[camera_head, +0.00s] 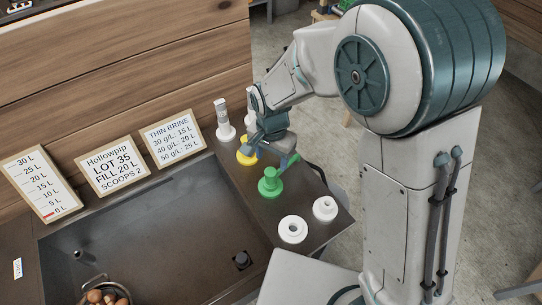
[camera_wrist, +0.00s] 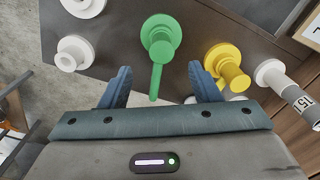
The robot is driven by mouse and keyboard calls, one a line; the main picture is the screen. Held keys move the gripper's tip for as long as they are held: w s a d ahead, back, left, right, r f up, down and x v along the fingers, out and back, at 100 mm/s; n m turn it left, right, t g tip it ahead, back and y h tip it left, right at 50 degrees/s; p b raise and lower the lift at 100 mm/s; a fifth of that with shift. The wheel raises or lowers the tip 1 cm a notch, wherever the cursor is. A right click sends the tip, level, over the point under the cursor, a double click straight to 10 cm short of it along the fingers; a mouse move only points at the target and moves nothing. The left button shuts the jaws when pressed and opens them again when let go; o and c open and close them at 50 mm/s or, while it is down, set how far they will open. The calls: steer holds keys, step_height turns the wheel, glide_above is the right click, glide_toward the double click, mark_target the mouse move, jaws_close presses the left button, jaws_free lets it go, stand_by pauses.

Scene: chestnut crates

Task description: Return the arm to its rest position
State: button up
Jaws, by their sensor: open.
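My arm reaches over the right end of the dark counter. My gripper (camera_head: 266,148) (camera_wrist: 160,88) is open, with its two blue fingers apart and nothing visibly held. A green fitting (camera_head: 269,186) with a long lever stands just in front of it. In the wrist view the green fitting (camera_wrist: 160,36) is centred beyond the fingers, and its lever points back toward the gap between them. I cannot tell whether they touch. A yellow fitting (camera_head: 246,155) is partly hidden by the gripper; it also shows beside the right finger in the wrist view (camera_wrist: 229,66).
Two white ring-shaped fittings (camera_head: 292,229) (camera_head: 325,208) stand near the counter's right end. A white fitting with a grey cylinder (camera_head: 223,120) stands behind. A sunken basin (camera_head: 150,225) holds a pot of chestnuts (camera_head: 105,292). Signs, including the lot board (camera_head: 112,165), line the wooden wall.

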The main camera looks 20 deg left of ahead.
steer(key=d+r+n+t, duration=0.1)
steer(key=d+r, duration=0.5)
steer(key=d, duration=0.2)
steer(key=d+r+t, duration=0.1)
steer(key=d+r, duration=0.5)
steer(key=d, duration=0.2)
steer(key=s+d+r, duration=0.2)
steer(key=s+d, duration=0.2)
steer(key=d, duration=0.2)
steer(key=s+d+r+n+t, duration=0.1)
steer(key=s+d+r, duration=0.2)
steer(key=d, duration=0.4)
steer(key=shift+s+n+t, duration=0.3)
steer(key=shift+s, duration=0.4)
steer(key=shift+d, duration=0.1)
